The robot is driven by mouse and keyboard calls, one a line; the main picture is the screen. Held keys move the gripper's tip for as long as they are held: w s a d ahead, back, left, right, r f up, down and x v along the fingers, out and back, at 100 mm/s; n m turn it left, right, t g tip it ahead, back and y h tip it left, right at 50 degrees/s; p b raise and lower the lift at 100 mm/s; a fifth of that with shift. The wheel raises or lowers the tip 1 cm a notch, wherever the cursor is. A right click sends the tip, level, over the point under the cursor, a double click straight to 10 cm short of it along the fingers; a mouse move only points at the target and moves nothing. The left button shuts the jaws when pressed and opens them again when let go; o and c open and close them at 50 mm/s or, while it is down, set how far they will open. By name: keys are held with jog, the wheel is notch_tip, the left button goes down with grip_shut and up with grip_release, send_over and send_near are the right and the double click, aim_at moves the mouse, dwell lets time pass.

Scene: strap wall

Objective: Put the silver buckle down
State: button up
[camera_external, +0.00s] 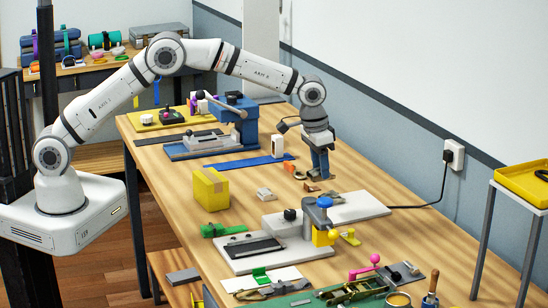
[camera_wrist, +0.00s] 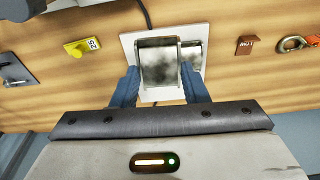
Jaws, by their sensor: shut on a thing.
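The silver buckle (camera_wrist: 160,66) is a shiny, mottled metal piece between my blue fingers in the wrist view. My gripper (camera_wrist: 155,88) is shut on it, one finger at each side. Behind the buckle lies a white plate (camera_wrist: 127,42), seen from above. In the external view my gripper (camera_external: 319,168) points down over the workbench, near the far end of a white plate (camera_external: 358,207). The buckle is too small and covered to make out clearly there. I cannot tell its exact height above the surface.
A yellow box (camera_external: 210,188) stands left of my gripper. A clamp device with a blue top (camera_external: 318,215) stands in front. A blue vise (camera_external: 236,118) is behind left. Small orange and brown pieces (camera_external: 311,187) lie close by. A black cord (camera_external: 425,203) runs to the wall outlet.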

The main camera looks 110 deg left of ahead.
send_over(350, 214)
jog(key=f, duration=0.3)
jog(key=f+p, duration=0.1)
jog(key=f, duration=0.2)
jog(key=f+p, duration=0.1)
jog(key=f, duration=0.3)
jog(key=shift+s+d, duration=0.2)
jog(key=shift+s, duration=0.05)
jog(key=shift+f, duration=0.1)
jog(key=shift+f, duration=0.15)
jog(key=o, duration=1)
